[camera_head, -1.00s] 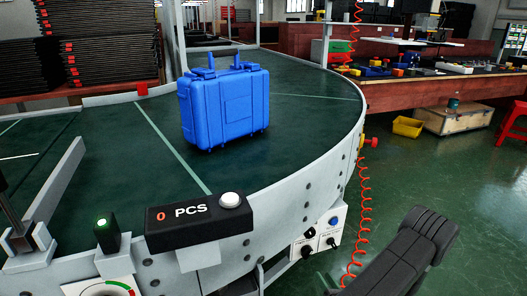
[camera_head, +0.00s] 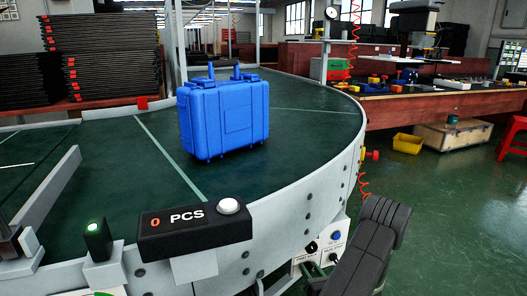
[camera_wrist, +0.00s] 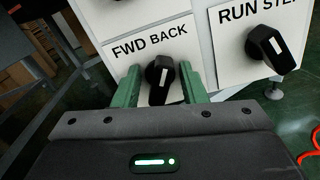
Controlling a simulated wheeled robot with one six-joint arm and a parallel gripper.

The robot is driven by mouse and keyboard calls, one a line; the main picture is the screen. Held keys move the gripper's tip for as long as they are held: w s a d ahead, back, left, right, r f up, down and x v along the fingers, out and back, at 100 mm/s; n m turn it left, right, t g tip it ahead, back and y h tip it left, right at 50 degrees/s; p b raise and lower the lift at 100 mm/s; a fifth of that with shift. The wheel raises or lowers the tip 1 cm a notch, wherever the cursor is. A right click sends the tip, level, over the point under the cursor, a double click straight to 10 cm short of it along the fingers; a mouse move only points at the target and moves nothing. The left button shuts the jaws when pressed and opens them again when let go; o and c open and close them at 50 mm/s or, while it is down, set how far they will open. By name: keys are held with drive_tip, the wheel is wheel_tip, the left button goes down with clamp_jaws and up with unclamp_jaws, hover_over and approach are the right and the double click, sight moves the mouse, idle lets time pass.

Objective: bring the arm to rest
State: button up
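My gripper (camera_wrist: 160,84) shows in the wrist view as two green fingers in front of a white control panel. The fingers stand apart on either side of a black FWD BACK knob (camera_wrist: 160,74), with small gaps seeming to show beside it. Contact cannot be told. My arm (camera_head: 368,245) is low at the right of the conveyor in the head view. The fingers are small and partly hidden there, near the panel (camera_head: 334,240).
A RUN STEP knob (camera_wrist: 268,45) sits right of the fingers. A blue case (camera_head: 224,115) stands on the curved green conveyor (camera_head: 90,165). A counter box (camera_head: 195,230) reads 0 PCS. A red coiled cable (camera_wrist: 312,140) hangs nearby. Green floor (camera_head: 450,215) is open at right.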

drive_tip(key=n+b, duration=0.1)
drive_tip(key=n, duration=0.4)
drive_tip(key=shift+a+n, duration=0.1)
drive_tip(key=shift+n, duration=0.2)
drive_tip(key=shift+s, duration=0.1)
